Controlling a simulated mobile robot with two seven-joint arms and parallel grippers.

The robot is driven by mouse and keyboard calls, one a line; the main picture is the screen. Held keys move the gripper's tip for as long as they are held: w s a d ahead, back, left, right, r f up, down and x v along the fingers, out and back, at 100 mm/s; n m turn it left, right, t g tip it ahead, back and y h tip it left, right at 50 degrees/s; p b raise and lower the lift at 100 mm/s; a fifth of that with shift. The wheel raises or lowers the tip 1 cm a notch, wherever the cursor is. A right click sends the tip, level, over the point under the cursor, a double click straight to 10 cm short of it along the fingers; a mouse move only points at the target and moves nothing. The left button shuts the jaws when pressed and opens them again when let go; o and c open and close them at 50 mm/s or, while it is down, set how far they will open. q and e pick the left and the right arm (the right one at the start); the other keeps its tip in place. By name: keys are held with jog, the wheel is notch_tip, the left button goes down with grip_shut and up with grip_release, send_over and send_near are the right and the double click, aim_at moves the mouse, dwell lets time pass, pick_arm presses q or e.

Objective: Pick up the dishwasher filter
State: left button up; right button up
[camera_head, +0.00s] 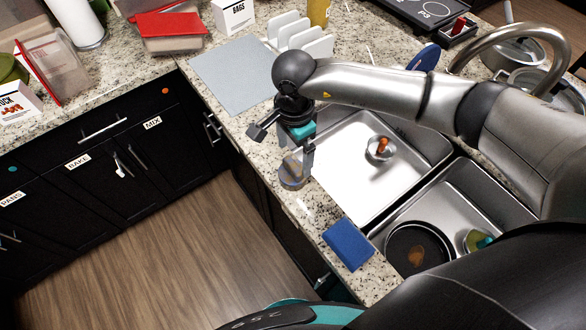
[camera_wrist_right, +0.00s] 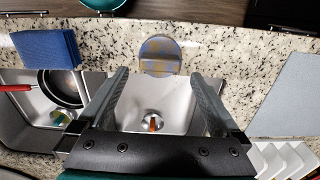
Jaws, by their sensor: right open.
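The dishwasher filter, a round grey piece with yellowish stains and a raised bar across it, lies on the narrow granite strip in front of the sink (camera_head: 292,174). It also shows in the right wrist view (camera_wrist_right: 160,48), just beyond the fingertips and centred between them. My right gripper (camera_head: 298,160) is open and empty, pointing down over the filter, and its fingers partly overlap it in the head view. In the right wrist view, the open fingers (camera_wrist_right: 160,75) stand on either side with a gap between them. My left gripper is not in view.
The double sink (camera_head: 345,185) lies beside the filter, with an orange-topped drain piece (camera_head: 381,147) and a dark pan (camera_head: 415,250) in it. A grey mat (camera_head: 230,72) and a white rack (camera_head: 300,36) stand behind.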

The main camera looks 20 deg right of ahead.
aim_at(294, 164)
notch_tip(294, 164, down, 2)
jog(key=shift+f, duration=0.6)
jog(key=shift+d+f+p, duration=0.1)
jog(key=shift+f+p, duration=0.3)
jog(key=shift+f, duration=2)
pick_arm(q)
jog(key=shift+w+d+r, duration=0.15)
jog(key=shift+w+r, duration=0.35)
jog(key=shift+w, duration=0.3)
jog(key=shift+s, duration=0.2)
pick_arm(e)
jog(key=shift+w, duration=0.1)
jog(key=c, duration=1.2)
